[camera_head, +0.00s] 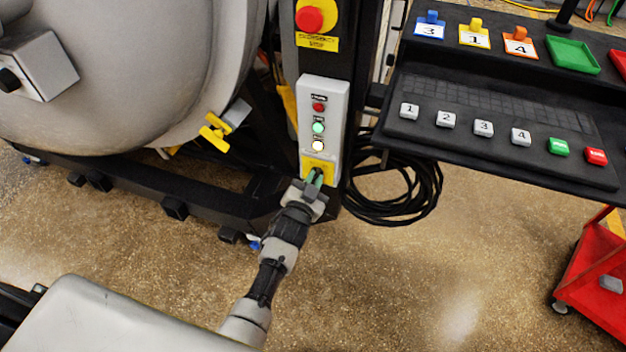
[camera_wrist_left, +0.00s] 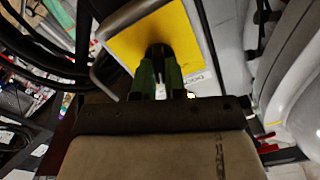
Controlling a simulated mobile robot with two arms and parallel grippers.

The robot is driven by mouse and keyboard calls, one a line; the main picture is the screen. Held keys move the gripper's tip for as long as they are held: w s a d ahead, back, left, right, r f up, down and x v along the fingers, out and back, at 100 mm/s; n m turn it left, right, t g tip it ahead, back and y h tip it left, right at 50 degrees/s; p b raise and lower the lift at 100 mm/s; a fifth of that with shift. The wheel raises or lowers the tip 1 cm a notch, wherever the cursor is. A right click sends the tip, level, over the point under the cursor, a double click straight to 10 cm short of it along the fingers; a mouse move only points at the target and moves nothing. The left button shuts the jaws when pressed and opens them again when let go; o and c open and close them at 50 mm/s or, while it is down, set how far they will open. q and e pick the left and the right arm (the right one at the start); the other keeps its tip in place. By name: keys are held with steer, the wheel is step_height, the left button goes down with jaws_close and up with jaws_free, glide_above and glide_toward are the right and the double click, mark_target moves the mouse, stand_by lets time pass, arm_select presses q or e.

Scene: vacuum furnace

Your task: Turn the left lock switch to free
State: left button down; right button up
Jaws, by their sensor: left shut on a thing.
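The lock switch sits on a yellow plate (camera_head: 320,165) at the bottom of a grey control box (camera_head: 324,110) on a dark post. My left gripper (camera_head: 314,178) reaches up to this plate, and its green fingers are shut on the switch knob. In the left wrist view the green fingers (camera_wrist_left: 158,78) close around the dark knob (camera_wrist_left: 158,50) in front of the yellow plate (camera_wrist_left: 150,38). The fingers hide most of the knob, so its setting cannot be read. My right gripper is not in view.
The box carries red, green and whitish lamps (camera_head: 318,127). A red emergency button (camera_head: 309,19) is above. A large grey furnace vessel (camera_head: 110,70) stands left. Coiled black cable (camera_head: 410,205) hangs right of the post. A dark console (camera_head: 500,110) with numbered keys is at right.

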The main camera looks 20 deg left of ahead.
arm_select(q)
steer(key=shift+m, duration=0.6)
steer(key=c, duration=1.2)
jaws_free()
steer(key=s, duration=1.1)
steer(key=shift+a+p, duration=0.15)
steer(key=shift+p, duration=0.2)
